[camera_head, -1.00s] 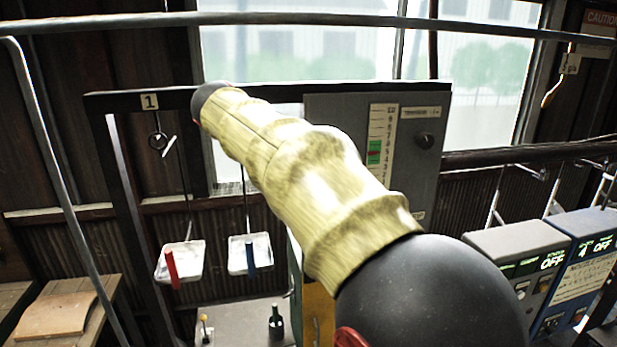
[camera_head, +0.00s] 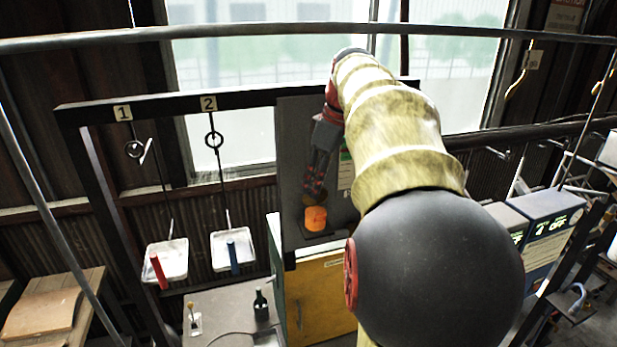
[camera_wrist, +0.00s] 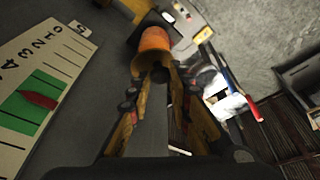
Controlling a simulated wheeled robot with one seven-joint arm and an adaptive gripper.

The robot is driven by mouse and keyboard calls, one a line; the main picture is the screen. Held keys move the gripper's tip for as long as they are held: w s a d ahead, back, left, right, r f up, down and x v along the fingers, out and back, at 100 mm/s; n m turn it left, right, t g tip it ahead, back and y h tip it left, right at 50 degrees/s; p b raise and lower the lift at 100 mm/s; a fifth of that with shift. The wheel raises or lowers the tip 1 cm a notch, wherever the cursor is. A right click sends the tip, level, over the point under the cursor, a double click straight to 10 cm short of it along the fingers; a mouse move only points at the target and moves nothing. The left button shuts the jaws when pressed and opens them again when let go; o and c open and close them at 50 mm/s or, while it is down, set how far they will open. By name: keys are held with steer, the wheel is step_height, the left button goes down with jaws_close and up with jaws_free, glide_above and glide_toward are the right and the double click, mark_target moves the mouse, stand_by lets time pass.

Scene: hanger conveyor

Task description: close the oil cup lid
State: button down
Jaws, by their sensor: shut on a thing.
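The oil cup (camera_head: 316,218) is an orange cylinder on a dark bracket at the front of the grey panel. It also shows at the top middle of the wrist view (camera_wrist: 155,40). A brownish round piece, apparently its lid (camera_wrist: 154,70), is at the cup's near end, between my fingertips. My gripper (camera_head: 318,190) points down just above the cup in the head view. In the wrist view my gripper (camera_wrist: 160,80) is shut on this lid. The fingers partly hide it, and I cannot tell how fully it covers the cup.
The grey panel (camera_head: 295,165) stands behind the cup, with a green-marked scale (camera_wrist: 35,100) beside my gripper. Two white trays (camera_head: 166,262) (camera_head: 233,250) hang at left. A metal rail (camera_head: 250,33) crosses above.

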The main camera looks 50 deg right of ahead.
steer(key=shift+s+d+f+t+y, duration=0.25)
steer(key=shift+d+f+t+y, duration=0.2)
steer(key=shift+y, duration=0.3)
steer(key=shift+s+d+f+t+y, duration=0.2)
steer(key=shift+d+f+t+y, duration=0.2)
steer(key=shift+y, duration=0.35)
steer(key=shift+a+m, duration=0.1)
steer(key=shift+m, duration=0.2)
steer(key=c, duration=1.6)
jaws_free()
steer(key=shift+r, duration=0.1)
steer(key=shift+c, duration=0.2)
steer(key=shift+r, duration=0.1)
steer(key=v, duration=1.2)
